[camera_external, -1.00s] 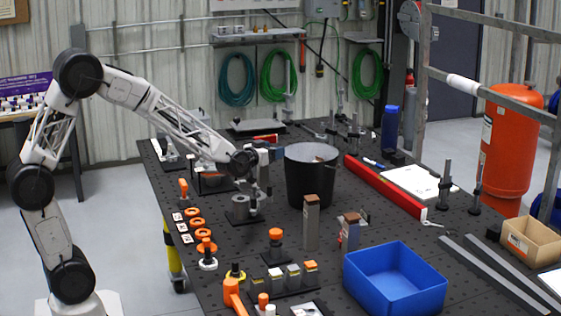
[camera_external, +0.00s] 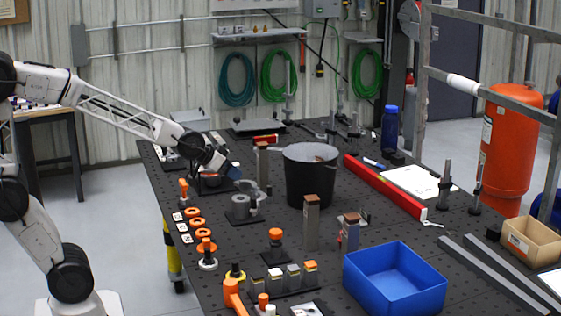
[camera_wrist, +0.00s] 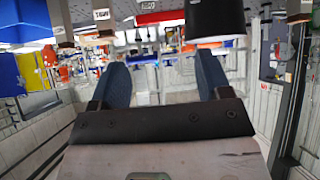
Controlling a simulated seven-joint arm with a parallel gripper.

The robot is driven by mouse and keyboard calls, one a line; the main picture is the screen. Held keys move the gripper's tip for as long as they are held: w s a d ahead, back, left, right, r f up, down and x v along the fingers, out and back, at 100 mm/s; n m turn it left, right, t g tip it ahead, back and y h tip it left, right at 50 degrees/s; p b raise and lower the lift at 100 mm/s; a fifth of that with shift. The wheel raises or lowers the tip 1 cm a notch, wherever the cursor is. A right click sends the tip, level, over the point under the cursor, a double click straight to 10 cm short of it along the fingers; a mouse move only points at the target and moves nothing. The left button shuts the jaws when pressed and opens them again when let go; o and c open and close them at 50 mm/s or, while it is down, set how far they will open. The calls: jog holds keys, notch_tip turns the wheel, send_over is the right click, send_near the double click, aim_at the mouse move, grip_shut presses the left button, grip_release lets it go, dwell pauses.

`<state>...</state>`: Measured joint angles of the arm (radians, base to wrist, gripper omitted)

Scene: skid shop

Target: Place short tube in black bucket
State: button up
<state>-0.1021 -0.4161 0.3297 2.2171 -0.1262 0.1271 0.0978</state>
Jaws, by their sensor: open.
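The black bucket (camera_external: 310,178) stands upright on the dark table; its inside is mostly hidden. It also shows at the top of the wrist view (camera_wrist: 212,20). Several upright square tubes stand around it: a tall one (camera_external: 311,225) in front, a shorter one (camera_external: 350,234) to the right, and one (camera_external: 262,160) behind left. A round grey piece (camera_external: 240,207) sits on a dark base left of the bucket. I cannot tell for certain which is the short tube. My gripper (camera_external: 233,173) is left of the bucket, above the table. Its fingers (camera_wrist: 160,78) are apart with nothing between them.
A blue bin (camera_external: 395,280) stands at the front right. A long red bar (camera_external: 385,187) lies right of the bucket. Orange rings (camera_external: 200,222) and small blocks (camera_external: 285,278) occupy the left and front. A blue bottle (camera_external: 390,130) stands at the back right.

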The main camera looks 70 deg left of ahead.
jog(key=s+d+f+g, duration=0.1)
jog(key=s+d+g, duration=0.2)
jog(key=s, duration=1.1)
jog(key=s+d+f+m+g+h, duration=0.1)
jog(key=s+d+f+g, duration=0.1)
jog(key=s, duration=1.1)
jog(key=d+g, duration=0.1)
jog(key=g, duration=0.1)
jog(key=shift+s+f+m+g, duration=0.15)
jog(key=shift+s+m+g, duration=0.15)
jog(key=shift+s, duration=0.05)
